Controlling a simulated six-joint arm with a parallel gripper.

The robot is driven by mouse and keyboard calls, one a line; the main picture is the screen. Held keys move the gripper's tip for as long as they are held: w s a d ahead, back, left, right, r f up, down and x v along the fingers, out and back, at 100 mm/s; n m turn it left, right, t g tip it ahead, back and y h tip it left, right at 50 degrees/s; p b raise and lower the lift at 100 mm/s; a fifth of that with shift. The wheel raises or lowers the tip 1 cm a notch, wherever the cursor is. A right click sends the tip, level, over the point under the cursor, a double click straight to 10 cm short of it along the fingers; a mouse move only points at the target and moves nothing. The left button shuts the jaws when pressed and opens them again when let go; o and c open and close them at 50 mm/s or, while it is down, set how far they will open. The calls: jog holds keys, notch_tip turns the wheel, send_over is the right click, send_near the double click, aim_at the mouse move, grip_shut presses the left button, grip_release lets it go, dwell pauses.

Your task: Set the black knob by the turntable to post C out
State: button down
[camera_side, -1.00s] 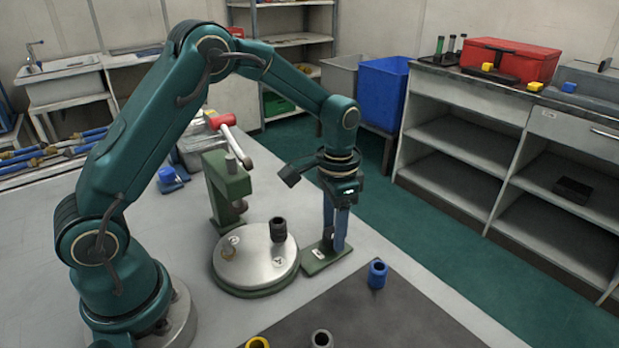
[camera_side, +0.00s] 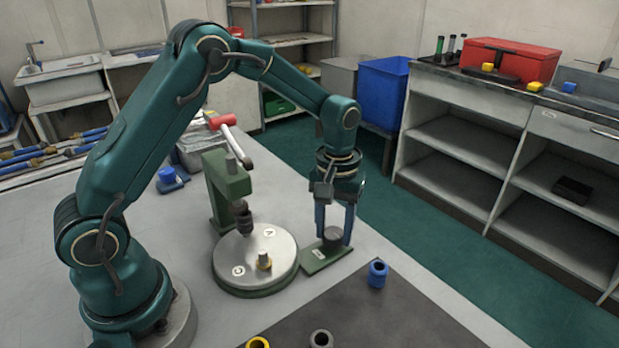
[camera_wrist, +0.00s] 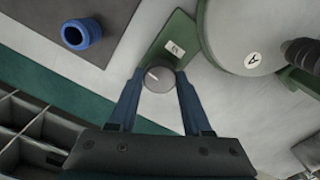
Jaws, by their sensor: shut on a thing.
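A pale mark shows on the knob's top. An A label shows at the back; another label, perhaps C, is at the front left.
A blue ring (camera_side: 377,274) stands on the dark mat (camera_side: 375,315) to the right, with a yellow ring (camera_side: 257,342) and a grey ring (camera_side: 321,339) at the front.

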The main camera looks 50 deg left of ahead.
aim_at(334, 232)
jog(key=shift+n, duration=0.5)
jog(key=shift+c, duration=1.7)
grip_release()
jog(key=shift+r, duration=0.1)
jog(key=shift+r, duration=2.5)
